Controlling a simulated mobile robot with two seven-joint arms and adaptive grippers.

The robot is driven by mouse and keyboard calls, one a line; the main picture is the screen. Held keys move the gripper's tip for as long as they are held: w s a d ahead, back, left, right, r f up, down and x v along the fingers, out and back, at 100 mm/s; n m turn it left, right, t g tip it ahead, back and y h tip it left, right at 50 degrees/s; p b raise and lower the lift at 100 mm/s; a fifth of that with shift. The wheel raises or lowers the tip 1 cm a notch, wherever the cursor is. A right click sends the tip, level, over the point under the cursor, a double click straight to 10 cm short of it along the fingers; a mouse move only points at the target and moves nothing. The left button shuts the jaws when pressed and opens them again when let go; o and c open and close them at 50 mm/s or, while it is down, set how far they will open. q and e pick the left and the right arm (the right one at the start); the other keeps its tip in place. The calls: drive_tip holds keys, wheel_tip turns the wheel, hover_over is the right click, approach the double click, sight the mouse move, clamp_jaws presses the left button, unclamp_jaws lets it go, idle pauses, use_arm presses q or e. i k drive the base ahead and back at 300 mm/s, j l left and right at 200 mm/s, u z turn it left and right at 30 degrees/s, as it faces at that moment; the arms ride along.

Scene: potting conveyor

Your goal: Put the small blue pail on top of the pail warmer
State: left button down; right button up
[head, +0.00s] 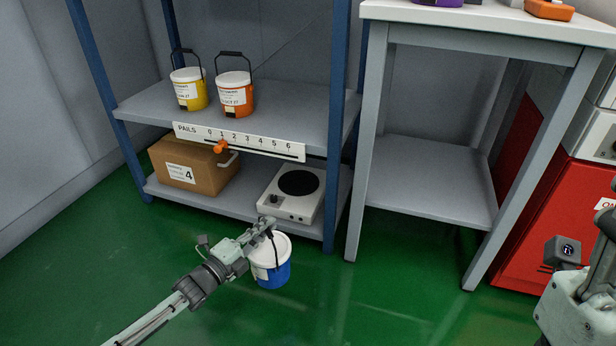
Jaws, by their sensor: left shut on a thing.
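The small blue pail (273,275) has a white lid and a white label band. My left gripper (268,229) is shut on it at its dark handle. The pail hangs upright in front of the shelf unit; I cannot tell its height above the green floor. The pail warmer (296,188), a white box with a round black plate and a dark knob, sits on the bottom shelf, just behind and above the pail in the picture. Its top is bare. Part of my right arm shows at the right edge; its gripper's fingers are not in view.
A cardboard box (190,163) marked 4 stands left of the warmer. The upper shelf (284,116) holds a yellow pail (189,92) and an orange pail (235,95); a number strip (262,147) runs along its front. A blue post (337,140) stands right of the warmer.

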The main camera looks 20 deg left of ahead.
sight(293, 181)
drive_tip(key=i+l, duration=0.1)
drive_tip(key=i, duration=0.2)
drive_tip(key=i+l, duration=0.1)
drive_tip(key=i, duration=0.2)
drive_tip(key=i+j, duration=0.9)
drive_tip(key=i+z, duration=0.05)
